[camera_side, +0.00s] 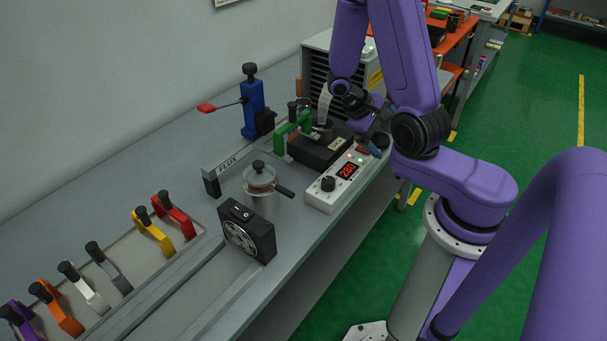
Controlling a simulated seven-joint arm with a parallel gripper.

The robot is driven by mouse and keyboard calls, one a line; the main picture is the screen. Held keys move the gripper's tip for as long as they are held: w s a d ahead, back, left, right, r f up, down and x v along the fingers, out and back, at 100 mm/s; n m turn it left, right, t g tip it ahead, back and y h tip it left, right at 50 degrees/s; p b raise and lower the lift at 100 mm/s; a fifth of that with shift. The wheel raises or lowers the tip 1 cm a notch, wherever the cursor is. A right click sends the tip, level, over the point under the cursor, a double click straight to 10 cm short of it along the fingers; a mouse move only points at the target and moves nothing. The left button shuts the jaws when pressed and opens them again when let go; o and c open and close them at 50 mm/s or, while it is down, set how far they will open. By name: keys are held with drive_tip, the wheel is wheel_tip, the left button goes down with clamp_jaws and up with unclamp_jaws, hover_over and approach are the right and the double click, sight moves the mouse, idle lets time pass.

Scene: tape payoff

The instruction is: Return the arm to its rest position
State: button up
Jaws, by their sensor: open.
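My arm, in purple, stands at the right of the bench and reaches over its far part in the side view. My gripper (325,116) is small in the picture, low over the black box unit (319,150), close to the green clamp-like piece (291,131). The jaws are open; no object shows held between them. My wrist hides part of what lies behind it, and I cannot tell whether the fingers touch anything.
A white control box (335,187) with a red display, a lidded pot (261,178), a FLUX strip (228,170), a black fan (249,233) and a blue stand (253,108) are close by. Several coloured handles lie in a tray (150,278).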

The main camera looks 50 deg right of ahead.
drive_tip(key=w+a+r+n+t+y, duration=0.1)
drive_tip(key=w+a+r+n+t, duration=0.1)
drive_tip(key=a+r+n, duration=0.3)
drive_tip(key=w+a+r+n+t, duration=0.1)
drive_tip(key=w+a+n+t, duration=0.15)
drive_tip(key=a, duration=0.35)
drive_tip(key=s+a+r+n+y, duration=0.2)
drive_tip(key=s+a+n, duration=0.1)
drive_tip(key=s+a, duration=0.2)
drive_tip(key=s+a+r+n+t+y, duration=0.1)
drive_tip(key=s+a+r+n+y, duration=0.2)
drive_tip(key=s+a, duration=0.3)
drive_tip(key=s+n, duration=0.1)
drive_tip(key=s, duration=0.1)
drive_tip(key=shift+s, duration=0.35)
